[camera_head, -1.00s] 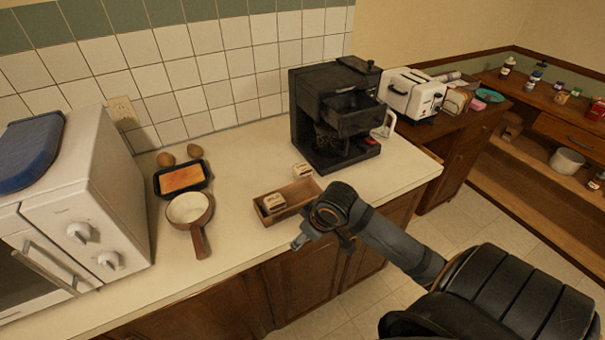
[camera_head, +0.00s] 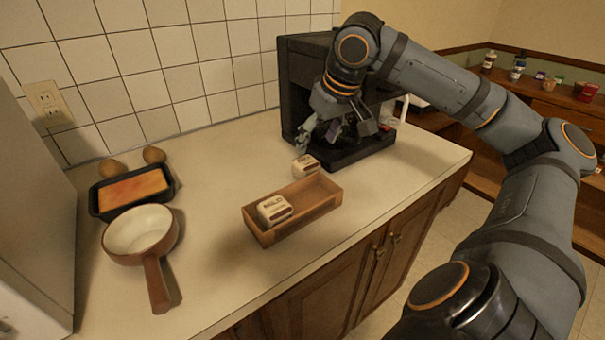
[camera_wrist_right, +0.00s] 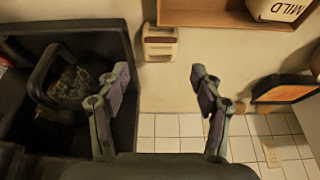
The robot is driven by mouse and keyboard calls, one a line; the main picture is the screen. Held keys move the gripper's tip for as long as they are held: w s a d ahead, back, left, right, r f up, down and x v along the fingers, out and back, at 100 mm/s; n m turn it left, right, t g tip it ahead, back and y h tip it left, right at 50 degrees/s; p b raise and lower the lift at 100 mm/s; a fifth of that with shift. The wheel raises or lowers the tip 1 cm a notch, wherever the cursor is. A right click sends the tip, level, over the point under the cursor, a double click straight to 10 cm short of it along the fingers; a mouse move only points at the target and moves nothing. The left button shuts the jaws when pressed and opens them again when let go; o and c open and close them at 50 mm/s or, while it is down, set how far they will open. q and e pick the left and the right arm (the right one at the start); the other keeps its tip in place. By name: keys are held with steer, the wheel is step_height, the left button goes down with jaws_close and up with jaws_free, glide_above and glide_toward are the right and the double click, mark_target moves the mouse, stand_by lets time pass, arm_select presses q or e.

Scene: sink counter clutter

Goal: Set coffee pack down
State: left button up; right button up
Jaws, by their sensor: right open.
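One coffee pack (camera_head: 275,209), cream with a dark label, sits in the left end of the wooden tray (camera_head: 318,211); its "MILD" label shows in the right wrist view (camera_wrist_right: 280,7). A second, similar coffee pack (camera_head: 306,167) stands on the counter at the tray's back edge; whether it touches the tray is unclear. It also shows in the right wrist view (camera_wrist_right: 160,43), ahead of and between the fingertips. My right gripper (camera_head: 319,136) is open and empty, above the counter behind this second pack, in front of the coffee machine. My left gripper is out of view.
The black coffee machine (camera_head: 300,80) stands close behind my right gripper, its glass pot (camera_wrist_right: 65,85) beside the fingers. Counter between pan and tray is clear.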

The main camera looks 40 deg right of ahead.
mark_target(308, 162)
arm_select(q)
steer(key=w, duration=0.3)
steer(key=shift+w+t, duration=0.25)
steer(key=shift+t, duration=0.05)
arm_select(e)
steer(key=x, duration=0.4)
steer(key=shift+f, duration=0.3)
steer(key=x, duration=0.5)
steer(key=shift+w, duration=0.1)
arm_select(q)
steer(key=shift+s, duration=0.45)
arm_select(e)
steer(key=shift+r, duration=0.1)
steer(key=shift+c, duration=0.4)
steer(key=c, duration=0.7)
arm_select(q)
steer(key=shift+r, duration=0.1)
arm_select(e)
steer(key=shift+r, duration=0.1)
